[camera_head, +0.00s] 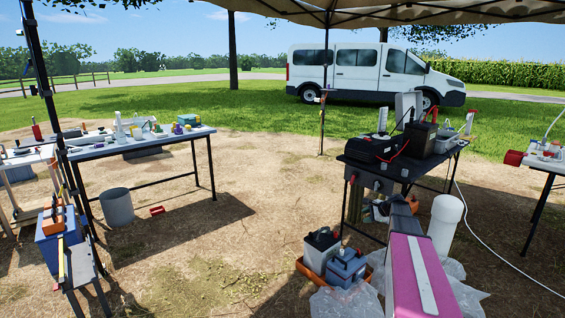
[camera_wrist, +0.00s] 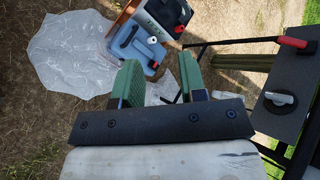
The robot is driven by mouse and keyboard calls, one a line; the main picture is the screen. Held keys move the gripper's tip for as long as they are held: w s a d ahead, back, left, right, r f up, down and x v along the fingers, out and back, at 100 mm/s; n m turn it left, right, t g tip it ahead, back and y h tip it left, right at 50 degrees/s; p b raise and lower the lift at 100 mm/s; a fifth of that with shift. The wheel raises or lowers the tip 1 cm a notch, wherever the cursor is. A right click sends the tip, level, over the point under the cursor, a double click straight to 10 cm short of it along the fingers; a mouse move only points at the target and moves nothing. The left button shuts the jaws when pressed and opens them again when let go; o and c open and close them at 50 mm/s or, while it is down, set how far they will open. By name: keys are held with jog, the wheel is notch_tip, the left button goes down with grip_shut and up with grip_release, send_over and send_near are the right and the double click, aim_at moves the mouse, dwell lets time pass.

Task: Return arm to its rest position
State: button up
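My gripper (camera_wrist: 160,75) shows in the wrist view as two green finger pads standing apart, with only ground and a bit of clear plastic visible between them. It is open and empty. In the head view my pink and white arm (camera_head: 424,280) reaches forward from the bottom right toward the black table (camera_head: 405,167). The gripper end there is low beside the table's front legs and mostly hidden behind my arm. In the wrist view a grey panel (camera_wrist: 285,125) with a red-handled lever (camera_wrist: 290,41) and a knob is close on the right.
An orange tray (camera_head: 308,272) holding a dark box (camera_head: 322,249) and a blue box (camera_head: 346,268) is on the ground left of my arm. Clear plastic sheeting (camera_wrist: 70,55) lies around it. A white capped pipe (camera_head: 445,228) stands right of my arm. Open dirt lies left.

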jog(key=s+a+f+n+g+h, duration=0.1)
jog(key=s+a+n, duration=0.4)
jog(key=s, duration=0.6)
jog(key=s+a+f+n+g+h, duration=0.2)
jog(key=s+a+n, duration=0.4)
jog(key=s+a, duration=0.3)
jog(key=s+a+f+n+g+h, duration=0.2)
jog(key=s+a, duration=0.5)
jog(key=s, duration=0.6)
jog(key=n+g+h, duration=0.1)
jog(key=n+g, duration=0.1)
jog(key=n, duration=0.1)
jog(key=shift+a+f+h, duration=0.15)
jog(key=shift+f+h, duration=0.05)
jog(key=shift+h, duration=0.2)
